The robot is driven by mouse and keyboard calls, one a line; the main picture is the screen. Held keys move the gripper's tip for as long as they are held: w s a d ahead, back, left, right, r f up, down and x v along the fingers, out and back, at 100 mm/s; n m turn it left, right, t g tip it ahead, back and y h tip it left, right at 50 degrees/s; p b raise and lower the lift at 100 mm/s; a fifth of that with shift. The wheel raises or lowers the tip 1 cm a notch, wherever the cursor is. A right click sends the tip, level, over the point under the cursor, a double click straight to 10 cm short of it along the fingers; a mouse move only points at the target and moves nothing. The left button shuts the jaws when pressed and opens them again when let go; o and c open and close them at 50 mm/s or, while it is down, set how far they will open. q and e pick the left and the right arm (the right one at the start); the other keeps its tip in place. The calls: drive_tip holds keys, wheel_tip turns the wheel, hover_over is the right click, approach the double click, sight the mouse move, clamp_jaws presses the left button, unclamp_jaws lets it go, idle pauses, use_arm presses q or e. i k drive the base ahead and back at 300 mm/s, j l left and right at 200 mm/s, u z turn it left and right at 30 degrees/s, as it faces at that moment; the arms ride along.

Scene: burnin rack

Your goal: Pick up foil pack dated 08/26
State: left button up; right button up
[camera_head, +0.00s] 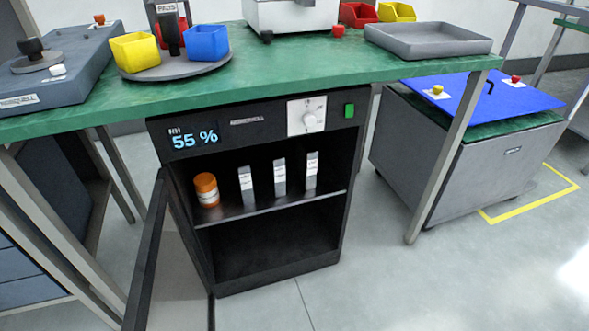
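Three slim silver foil packs stand upright in a row on the shelf of the open black cabinet: a left pack (246,186), a middle pack (280,177) and a right pack (312,170). Each has a pale label, but the print is too small to read, so I cannot tell which is dated 08/26. An orange jar (207,190) with a white label stands left of them on the same shelf (270,208). Neither of my grippers is in view.
The cabinet (276,274) stands under a green-topped bench (290,62); its door (165,260) hangs open at the left. A bench leg (447,160) stands to the right. A grey cart (470,180) is farther right. The floor in front is clear.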

sight(275, 160)
drive_tip(key=u, duration=0.85)
drive_tip(key=l+u, duration=0.35)
drive_tip(key=i+l+u, duration=0.1)
drive_tip(key=u, duration=0.25)
drive_tip(key=k+l, duration=0.1)
drive_tip(key=l, duration=1)
drive_tip(key=i, duration=0.1)
